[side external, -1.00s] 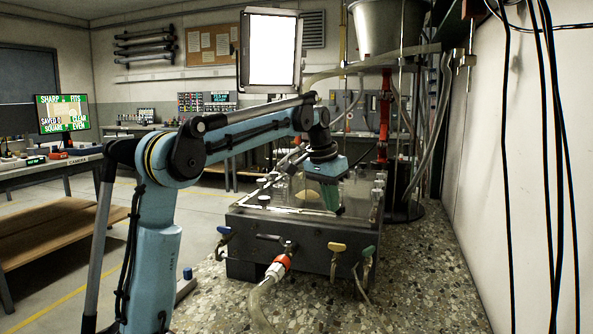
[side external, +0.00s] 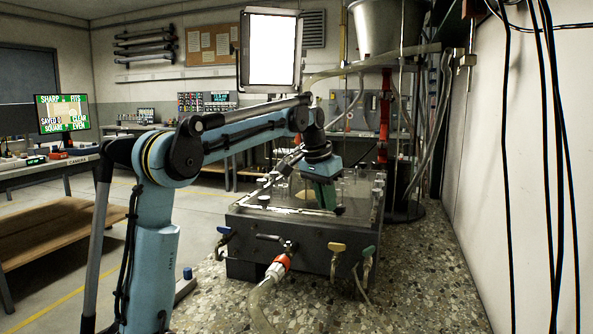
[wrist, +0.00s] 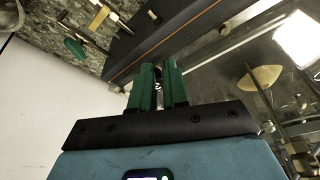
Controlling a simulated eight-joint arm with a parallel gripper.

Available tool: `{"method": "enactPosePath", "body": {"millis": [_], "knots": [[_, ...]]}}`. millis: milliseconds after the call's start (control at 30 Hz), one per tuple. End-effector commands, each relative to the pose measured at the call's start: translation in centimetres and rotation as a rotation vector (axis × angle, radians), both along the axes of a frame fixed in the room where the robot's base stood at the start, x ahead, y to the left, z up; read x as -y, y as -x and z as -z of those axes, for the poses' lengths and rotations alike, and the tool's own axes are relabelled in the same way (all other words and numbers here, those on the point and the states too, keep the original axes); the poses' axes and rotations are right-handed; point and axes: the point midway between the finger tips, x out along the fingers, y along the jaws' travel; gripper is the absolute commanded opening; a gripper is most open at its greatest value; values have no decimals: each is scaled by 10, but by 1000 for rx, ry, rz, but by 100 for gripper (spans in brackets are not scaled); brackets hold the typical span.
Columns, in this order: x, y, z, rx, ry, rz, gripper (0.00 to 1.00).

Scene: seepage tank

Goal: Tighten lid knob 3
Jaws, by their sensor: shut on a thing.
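The seepage tank (side external: 300,242) is a dark box with a clear lid (side external: 358,196) on top. My gripper (side external: 326,205) points down at the lid near its front edge in the side view. In the wrist view its green fingers (wrist: 160,72) are close together, shut on a small lid knob. The fingers hide nearly all of that knob, and I cannot read its number. Other pale knobs stand around the lid rim, one at the left (side external: 264,200) and one at the right (side external: 378,184).
A yellow valve handle (side external: 337,247) and a green one (side external: 369,252) stick out of the tank front. A hose with a red-and-white coupling (side external: 277,268) runs down from it. The speckled bench top (side external: 430,290) is clear at the right.

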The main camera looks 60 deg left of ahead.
Motion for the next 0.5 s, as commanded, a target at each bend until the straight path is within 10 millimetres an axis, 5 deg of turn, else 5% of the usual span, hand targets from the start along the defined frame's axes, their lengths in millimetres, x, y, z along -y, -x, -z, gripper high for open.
{"method": "enactPosePath", "body": {"millis": [500], "knots": [[-2, 6, -47, -29, -3, 1, 0]]}}
